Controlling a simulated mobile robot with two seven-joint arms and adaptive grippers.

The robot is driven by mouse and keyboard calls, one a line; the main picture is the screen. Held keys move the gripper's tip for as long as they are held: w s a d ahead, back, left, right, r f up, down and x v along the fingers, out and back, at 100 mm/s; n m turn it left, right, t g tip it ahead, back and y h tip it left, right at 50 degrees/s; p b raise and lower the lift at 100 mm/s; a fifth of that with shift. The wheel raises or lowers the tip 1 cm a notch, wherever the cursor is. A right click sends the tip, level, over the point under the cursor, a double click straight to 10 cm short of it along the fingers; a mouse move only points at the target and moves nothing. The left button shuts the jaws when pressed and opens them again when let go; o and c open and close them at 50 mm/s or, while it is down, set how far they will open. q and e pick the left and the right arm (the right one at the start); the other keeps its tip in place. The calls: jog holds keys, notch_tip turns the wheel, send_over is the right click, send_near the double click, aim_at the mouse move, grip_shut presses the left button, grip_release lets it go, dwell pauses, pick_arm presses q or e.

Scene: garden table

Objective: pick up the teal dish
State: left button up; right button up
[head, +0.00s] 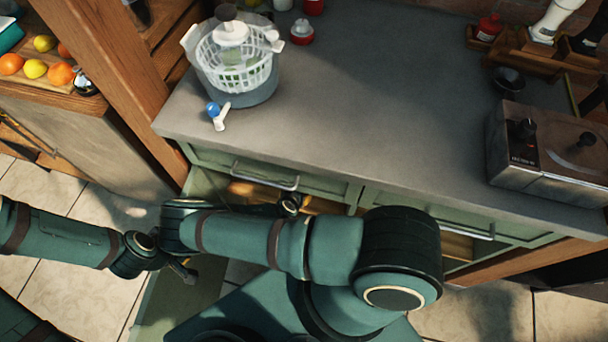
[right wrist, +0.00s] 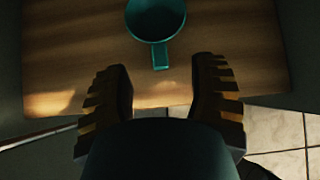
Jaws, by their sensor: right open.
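The teal dish (right wrist: 156,18) lies on a wooden surface in the right wrist view. It is round and hollow with a short handle (right wrist: 160,56) towards me, and its far edge is cut off by the frame. My right gripper (right wrist: 162,90) is open and empty, its two fingers apart, with the handle just beyond and between their tips. In the head view I cannot make out this dish; my arm covers much of the open drawer (head: 240,188). My left arm comes in from the left; a small part of what seems its gripper (head: 184,271) shows, its jaws unclear.
The grey counter (head: 370,110) above the drawers holds a white basket (head: 235,65), a blue-and-white tool (head: 218,114), a small red item (head: 302,32) and a metal appliance (head: 545,155). Its middle is clear. Fruit (head: 60,74) lies at the upper left, near another teal object (head: 10,35).

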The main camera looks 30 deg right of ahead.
jog(key=b+x, duration=0.1)
jog(key=x, duration=0.5)
jog(key=shift+a+f+b, duration=0.15)
jog(key=shift+f+b, duration=0.05)
jog(key=shift+b, duration=0.1)
jog(key=shift+w+d+f, duration=0.3)
jog(key=shift+d+f, duration=0.05)
jog(key=shift+f, duration=0.05)
grip_shut()
